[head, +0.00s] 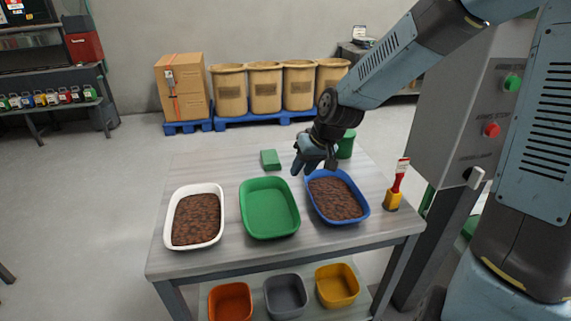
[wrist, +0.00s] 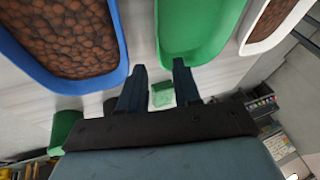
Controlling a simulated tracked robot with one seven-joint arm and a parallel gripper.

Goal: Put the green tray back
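The green tray (head: 269,208) is empty and stands on the table between the white and blue trays. It also shows at the top of the wrist view (wrist: 195,35). My gripper (head: 303,170) is above the table's back part, near the back left corner of the blue tray. In the wrist view its two fingers (wrist: 159,66) are apart with nothing held between them. The green tray lies ahead of the fingertips, apart from them as far as I can tell.
The white tray (head: 197,217) and blue tray (head: 338,197) hold brown lumps. A green block (head: 270,160) lies behind the green tray. Orange (head: 230,302), grey (head: 286,296) and yellow (head: 337,285) trays sit below.

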